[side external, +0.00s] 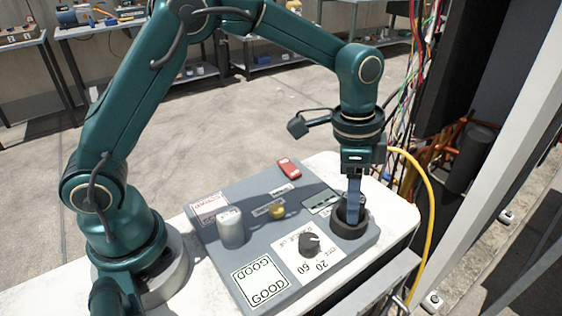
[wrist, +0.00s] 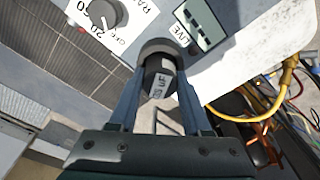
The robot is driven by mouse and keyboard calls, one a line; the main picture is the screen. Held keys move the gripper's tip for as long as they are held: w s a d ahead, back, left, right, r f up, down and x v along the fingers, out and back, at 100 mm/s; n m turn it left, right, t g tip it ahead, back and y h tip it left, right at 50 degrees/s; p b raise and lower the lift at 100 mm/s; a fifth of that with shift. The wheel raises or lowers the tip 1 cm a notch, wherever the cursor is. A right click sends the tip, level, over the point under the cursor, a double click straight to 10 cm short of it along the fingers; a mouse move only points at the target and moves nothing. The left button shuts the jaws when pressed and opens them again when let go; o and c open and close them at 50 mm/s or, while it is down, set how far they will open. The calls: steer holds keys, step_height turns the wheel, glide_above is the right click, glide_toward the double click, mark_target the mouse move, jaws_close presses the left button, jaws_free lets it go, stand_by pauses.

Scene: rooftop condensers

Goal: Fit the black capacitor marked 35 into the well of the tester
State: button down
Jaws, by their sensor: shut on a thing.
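The black capacitor (wrist: 160,78) with a white label is between the two blue fingers of my gripper (wrist: 159,90) in the wrist view. My gripper (side external: 353,190) points down over the right end of the grey tester (side external: 215,265) and is shut on the capacitor. The tester's well, a dark round collar (side external: 350,229), is directly below the fingers. The capacitor's lower end is at the well's mouth, seemingly inside the collar; how deep it sits I cannot tell.
A pale capacitor (side external: 231,230) stands upright on the tester's left part. The tester also bears a knob (side external: 309,243), a yellow button (side external: 277,211), a red part (side external: 289,168) and a display (side external: 321,203). A yellow cable (side external: 429,190) and an open cabinet stand at the right.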

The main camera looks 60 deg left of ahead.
steer(key=shift+f, duration=0.25)
steer(key=shift+c, duration=1.4)
jaws_free()
steer(key=shift+s+a+r, duration=0.15)
steer(key=shift+r, duration=1.15)
steer(key=shift+s+a+r, duration=0.1)
steer(key=shift+r, duration=1.15)
